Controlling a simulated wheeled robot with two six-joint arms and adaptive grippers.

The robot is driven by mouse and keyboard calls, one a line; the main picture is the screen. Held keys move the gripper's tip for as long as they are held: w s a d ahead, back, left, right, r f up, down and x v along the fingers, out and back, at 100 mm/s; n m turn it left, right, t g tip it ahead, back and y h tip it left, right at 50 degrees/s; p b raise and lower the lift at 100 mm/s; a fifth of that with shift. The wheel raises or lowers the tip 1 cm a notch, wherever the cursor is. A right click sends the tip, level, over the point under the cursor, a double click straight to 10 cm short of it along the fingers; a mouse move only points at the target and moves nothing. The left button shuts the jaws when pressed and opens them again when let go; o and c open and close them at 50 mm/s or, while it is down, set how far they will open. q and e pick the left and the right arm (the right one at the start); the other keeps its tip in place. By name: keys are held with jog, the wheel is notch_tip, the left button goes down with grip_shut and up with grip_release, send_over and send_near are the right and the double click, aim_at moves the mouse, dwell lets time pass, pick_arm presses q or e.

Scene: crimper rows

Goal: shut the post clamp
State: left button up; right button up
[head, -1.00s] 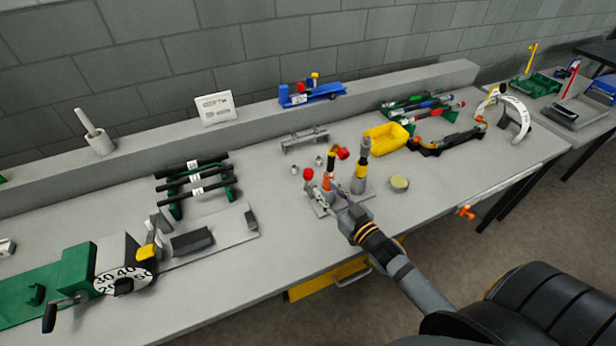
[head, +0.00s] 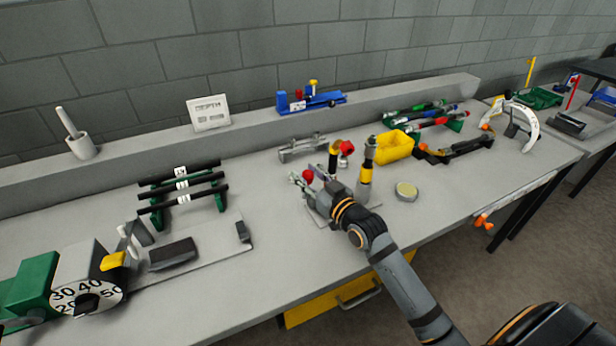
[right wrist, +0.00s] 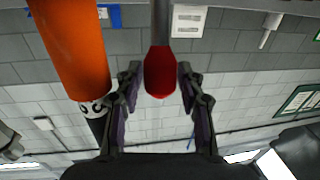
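The post clamp (head: 373,209) stands on its grey base plate near the middle of the bench, partly hidden behind my right arm. It has a lever with a red knob (head: 308,175) at its left. My right gripper (head: 301,184) is at this knob. In the right wrist view the red knob (right wrist: 160,72) on its grey rod lies between the two spread fingers, with a gap on each side. An orange post (right wrist: 72,45) rises just left of the fingers there. My left gripper is not in view.
A yellow-and-grey post (head: 366,170) stands close right of my right gripper. A rack of black bars (head: 183,187) and a dial device (head: 88,290) are left. The bench front between is clear.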

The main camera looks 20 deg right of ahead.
aim_at(309, 183)
grip_shut()
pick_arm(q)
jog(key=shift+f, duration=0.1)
pick_arm(e)
jog(key=shift+f, duration=0.1)
jog(key=s+f+t+b, duration=0.2)
jog(key=b, duration=0.4)
jog(key=shift+s+t+y+b, duration=0.15)
jog(key=shift+t+y+b, duration=0.15)
jog(key=shift+b, duration=0.1)
jog(key=shift+s+n+t+y+b, duration=0.35)
jog(key=shift+s+t+b, duration=0.2)
jog(key=shift+b, duration=0.55)
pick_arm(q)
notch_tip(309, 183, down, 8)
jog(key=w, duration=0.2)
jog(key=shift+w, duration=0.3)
pick_arm(e)
jog(key=shift+s+r+t, duration=0.1)
jog(key=shift+r+t, duration=0.1)
jog(key=shift+t, duration=0.05)
